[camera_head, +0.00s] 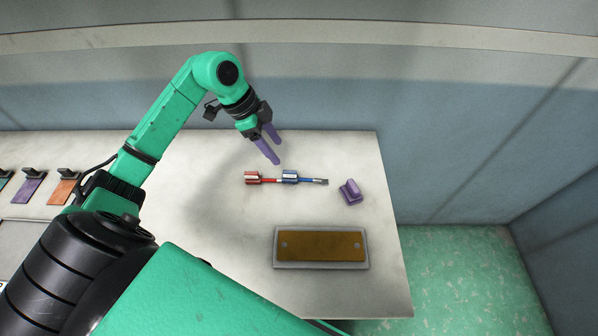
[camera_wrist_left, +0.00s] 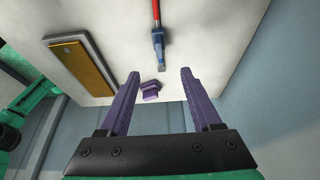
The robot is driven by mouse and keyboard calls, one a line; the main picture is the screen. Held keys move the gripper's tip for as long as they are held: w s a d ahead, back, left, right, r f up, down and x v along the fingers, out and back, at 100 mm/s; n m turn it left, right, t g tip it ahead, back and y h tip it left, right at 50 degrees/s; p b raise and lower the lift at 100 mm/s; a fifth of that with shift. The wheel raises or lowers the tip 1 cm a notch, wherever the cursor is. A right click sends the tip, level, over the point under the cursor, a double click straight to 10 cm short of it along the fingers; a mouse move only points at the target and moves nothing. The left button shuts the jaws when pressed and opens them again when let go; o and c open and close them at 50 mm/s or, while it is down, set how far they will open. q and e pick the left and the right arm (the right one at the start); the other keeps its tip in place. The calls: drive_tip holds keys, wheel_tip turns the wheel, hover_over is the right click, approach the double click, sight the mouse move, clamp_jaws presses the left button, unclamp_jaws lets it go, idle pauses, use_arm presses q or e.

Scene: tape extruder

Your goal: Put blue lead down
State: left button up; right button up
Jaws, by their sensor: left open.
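The blue lead (camera_head: 305,180) lies on the table at the right end of a red lead (camera_head: 266,180), in line with it and apparently joined end to end. Each shows a clip or block of its own colour. In the left wrist view the blue lead (camera_wrist_left: 158,48) is at the top centre, below the red lead (camera_wrist_left: 156,12). My left gripper (camera_head: 274,150) is open and empty, its purple fingers just above and behind the leads. In the left wrist view the fingers (camera_wrist_left: 158,77) are spread with nothing between them. My right gripper is not in view.
A purple block (camera_head: 351,192) stands right of the blue lead. A grey tray with a brown-gold plate (camera_head: 320,245) lies in front. Purple (camera_head: 28,187) and orange (camera_head: 65,186) pieces with dark clips are at the far left. The table ends just right of the purple block.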

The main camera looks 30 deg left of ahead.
sight(292, 171)
use_arm(q)
drive_tip(key=p+x, duration=0.2)
drive_tip(key=x, duration=0.9)
drive_tip(key=shift+s+d+f+p, duration=0.1)
drive_tip(key=shift+d+f+p, duration=0.05)
drive_tip(key=shift+p, duration=0.2)
drive_tip(key=shift+f, duration=0.4)
clamp_jaws()
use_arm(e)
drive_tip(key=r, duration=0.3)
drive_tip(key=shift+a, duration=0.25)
